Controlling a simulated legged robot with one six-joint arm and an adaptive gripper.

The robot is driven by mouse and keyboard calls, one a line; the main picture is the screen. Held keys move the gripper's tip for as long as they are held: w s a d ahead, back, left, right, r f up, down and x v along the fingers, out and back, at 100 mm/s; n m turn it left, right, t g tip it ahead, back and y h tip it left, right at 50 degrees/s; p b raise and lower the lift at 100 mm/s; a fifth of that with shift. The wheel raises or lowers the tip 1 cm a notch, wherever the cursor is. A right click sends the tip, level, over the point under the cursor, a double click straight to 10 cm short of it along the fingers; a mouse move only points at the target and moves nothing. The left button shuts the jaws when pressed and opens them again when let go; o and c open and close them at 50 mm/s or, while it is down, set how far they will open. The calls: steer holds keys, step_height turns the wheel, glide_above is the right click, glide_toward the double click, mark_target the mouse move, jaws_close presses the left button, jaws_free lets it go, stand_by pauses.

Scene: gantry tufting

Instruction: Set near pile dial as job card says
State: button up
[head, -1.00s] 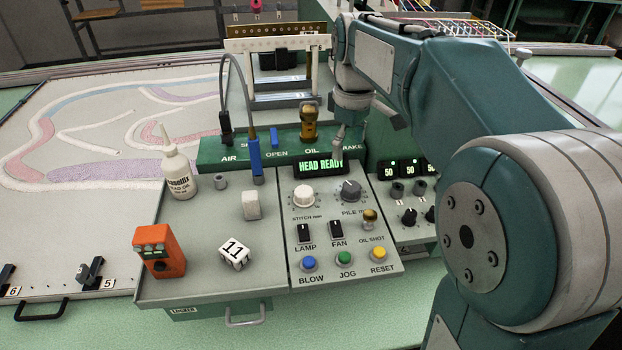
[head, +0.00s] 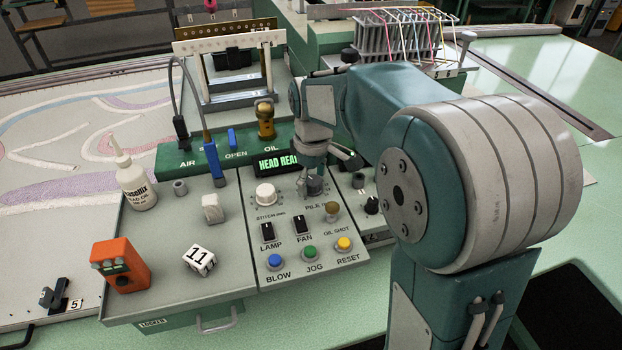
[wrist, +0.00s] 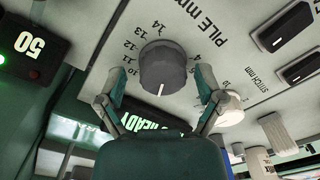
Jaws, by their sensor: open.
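My gripper (wrist: 162,84) is open, one finger on each side of the dial, with small gaps. In the head view my gripper (head: 316,174) is over the dial (head: 316,187) and partly covers it. I cannot make out a job card.
A white stitch dial (head: 265,194) sits left of the pile dial. The HEAD READY display (head: 278,163) is behind. Switches and coloured buttons, including the green JOG (head: 310,252), are in front.

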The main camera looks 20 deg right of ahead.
steer(key=c, duration=1.1)
steer(key=shift+a, duration=0.2)
steer(key=shift+c, duration=0.2)
steer(key=shift+d+m, duration=0.1)
steer(key=shift+m, duration=0.3)
steer(key=m, duration=0.7)
steer(key=shift+d+m, duration=0.1)
steer(key=shift+m, duration=0.2)
steer(key=m, duration=0.3)
steer(key=shift+m, duration=0.3)
steer(key=shift+d+m, duration=0.1)
steer(key=shift+m, duration=1.8)
